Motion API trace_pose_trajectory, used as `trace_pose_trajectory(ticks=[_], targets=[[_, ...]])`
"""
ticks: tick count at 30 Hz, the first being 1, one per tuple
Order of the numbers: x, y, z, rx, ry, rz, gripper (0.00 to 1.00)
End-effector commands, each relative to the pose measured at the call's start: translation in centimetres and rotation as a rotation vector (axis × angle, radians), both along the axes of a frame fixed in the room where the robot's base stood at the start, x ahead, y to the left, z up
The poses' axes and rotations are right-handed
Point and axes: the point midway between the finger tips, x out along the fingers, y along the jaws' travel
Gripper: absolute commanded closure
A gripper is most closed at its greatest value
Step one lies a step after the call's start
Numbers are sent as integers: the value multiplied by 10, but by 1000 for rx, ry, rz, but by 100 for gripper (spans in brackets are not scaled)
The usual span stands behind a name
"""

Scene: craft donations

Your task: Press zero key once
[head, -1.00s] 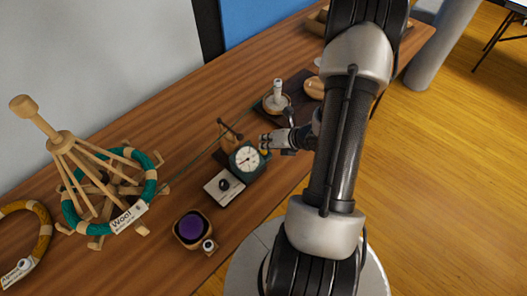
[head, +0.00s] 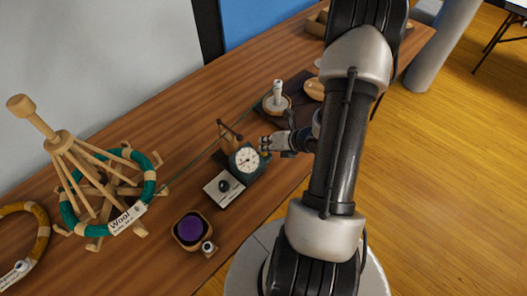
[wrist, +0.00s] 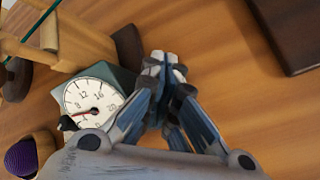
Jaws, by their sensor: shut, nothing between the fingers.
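A dark green counter (head: 246,160) with a round white dial stands on the wooden table. In the wrist view its dial (wrist: 92,103) shows numbers and a red needle. A small yellowish part (head: 265,153) shows at the counter's right side in the head view; I cannot tell whether it is the zero key. My gripper (head: 265,143) is shut and empty, with its tips close beside the counter's upper right side. In the wrist view the closed fingertips (wrist: 163,64) are just right of the green housing; contact cannot be told.
A white plate with a black knob (head: 224,186) and a bowl of purple yarn (head: 190,230) stand in front of the counter. A wooden swift (head: 62,142) with green wool is at left. A spool stand (head: 277,98) stands behind on a dark board.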

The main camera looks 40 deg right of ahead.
Motion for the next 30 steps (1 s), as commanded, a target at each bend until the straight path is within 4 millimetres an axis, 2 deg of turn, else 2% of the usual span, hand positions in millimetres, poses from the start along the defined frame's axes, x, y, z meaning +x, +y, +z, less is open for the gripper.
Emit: trace_pose_trajectory(ticks=[17,30], targets=[[0,0,-3,0,1,1,100],[0,0,15,0,1,1,100]])
